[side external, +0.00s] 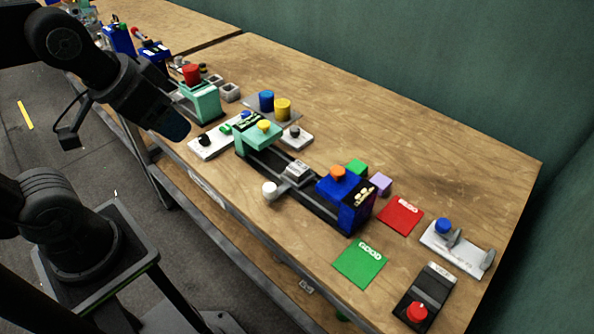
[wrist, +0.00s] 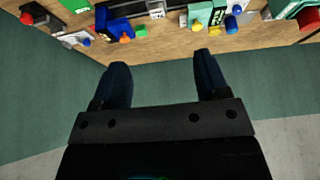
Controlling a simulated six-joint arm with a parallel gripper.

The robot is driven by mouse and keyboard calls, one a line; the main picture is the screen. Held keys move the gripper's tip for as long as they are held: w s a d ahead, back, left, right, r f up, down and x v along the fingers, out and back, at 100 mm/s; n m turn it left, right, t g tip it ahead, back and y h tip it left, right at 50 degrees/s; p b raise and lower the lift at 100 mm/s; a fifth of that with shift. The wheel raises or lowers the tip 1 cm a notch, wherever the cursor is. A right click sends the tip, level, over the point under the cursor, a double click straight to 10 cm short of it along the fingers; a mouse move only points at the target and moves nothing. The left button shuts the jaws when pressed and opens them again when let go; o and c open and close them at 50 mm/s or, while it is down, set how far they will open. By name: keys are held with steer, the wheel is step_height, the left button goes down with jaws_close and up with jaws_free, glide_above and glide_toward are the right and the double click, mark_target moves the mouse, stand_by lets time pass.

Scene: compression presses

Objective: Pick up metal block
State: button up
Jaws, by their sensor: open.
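A small silver-grey metal block (side external: 298,171) sits on the dark rail of the press, between its mint-green end (side external: 257,137) and its blue end (side external: 341,188). In the wrist view a grey piece at the top edge, between the blue and mint parts, looks like the same block (wrist: 157,11), partly cut off. My gripper (side external: 174,124) is at the upper left of the side view, raised and well apart from the block. In the wrist view my gripper (wrist: 160,66) is open, with nothing between its two dark fingers.
A white round knob (side external: 269,190) sticks out beside the press. Green (side external: 361,263) and red (side external: 401,215) square mats lie right of it.

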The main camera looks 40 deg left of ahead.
steer(key=shift+o, duration=0.8)
steer(key=m+g, duration=0.6)
steer(key=m, duration=1.2)
glide_above(299, 168)
step_height(299, 168, down, 22)
steer(key=shift+s+f, duration=0.15)
steer(key=shift+f, duration=3.05)
